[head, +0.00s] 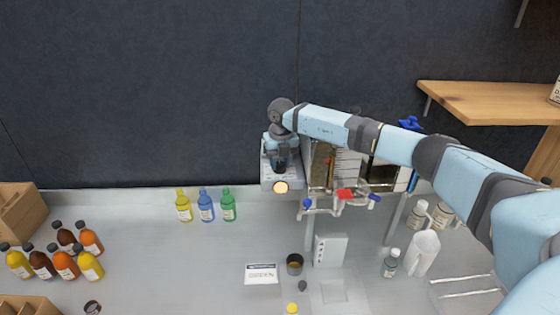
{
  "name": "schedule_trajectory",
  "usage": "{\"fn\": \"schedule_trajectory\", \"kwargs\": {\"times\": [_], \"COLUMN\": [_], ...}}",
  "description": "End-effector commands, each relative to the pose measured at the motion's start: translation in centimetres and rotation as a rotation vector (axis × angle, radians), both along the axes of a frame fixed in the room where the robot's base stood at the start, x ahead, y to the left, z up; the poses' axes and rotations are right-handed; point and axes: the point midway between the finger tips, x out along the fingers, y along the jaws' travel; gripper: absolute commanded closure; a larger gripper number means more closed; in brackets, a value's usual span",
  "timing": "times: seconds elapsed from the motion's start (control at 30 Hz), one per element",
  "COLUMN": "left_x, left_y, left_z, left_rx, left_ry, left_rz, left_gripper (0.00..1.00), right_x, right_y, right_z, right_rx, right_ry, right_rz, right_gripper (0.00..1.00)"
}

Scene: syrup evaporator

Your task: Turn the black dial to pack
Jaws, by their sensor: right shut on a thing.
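A small grey control box (267,183) is mounted at the left end of the evaporator. The black dial (279,166) is on its face, mostly covered by my gripper. A round yellow-orange light (281,187) glows below it. My right arm reaches in from the right, and my right gripper (279,157) points down at the box, shut on the black dial. The dial's pointer and labels cannot be read from here. My left gripper is not in view.
The evaporator (350,165) has blue and red valve handles (344,194). Yellow, blue and green bottles (206,205) stand left of it. A dark cup (294,264), a label card (261,273) and a white box (330,250) are in front. Filled bottles (65,262) stand at left.

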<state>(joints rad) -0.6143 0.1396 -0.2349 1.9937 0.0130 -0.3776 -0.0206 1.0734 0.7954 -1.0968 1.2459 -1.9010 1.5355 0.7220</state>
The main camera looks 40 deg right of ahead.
Motion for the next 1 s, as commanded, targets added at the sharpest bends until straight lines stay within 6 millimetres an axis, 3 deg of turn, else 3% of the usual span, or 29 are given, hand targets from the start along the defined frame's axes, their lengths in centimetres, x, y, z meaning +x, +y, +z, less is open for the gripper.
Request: {"fn": "schedule_trajectory", "kwargs": {"times": [0.6,0.63,0.73,1.0], "left_x": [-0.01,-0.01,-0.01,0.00], "left_y": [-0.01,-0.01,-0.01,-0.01], "left_z": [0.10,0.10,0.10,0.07], "left_rx": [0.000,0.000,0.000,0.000], "left_ry": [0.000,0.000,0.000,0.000], "left_rz": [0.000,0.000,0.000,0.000], "left_gripper": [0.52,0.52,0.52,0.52], "right_x": [0.08,0.08,0.06,0.03], "right_y": [-0.02,-0.02,-0.03,-0.01], "right_z": [0.15,0.15,0.13,0.12], "right_rx": [0.001,0.001,0.000,0.000], "right_ry": [-0.003,-0.003,-0.003,-0.002], "right_rz": [-0.043,-0.043,-0.043,-0.042], "right_gripper": [0.88,0.60,0.39,0.39]}}
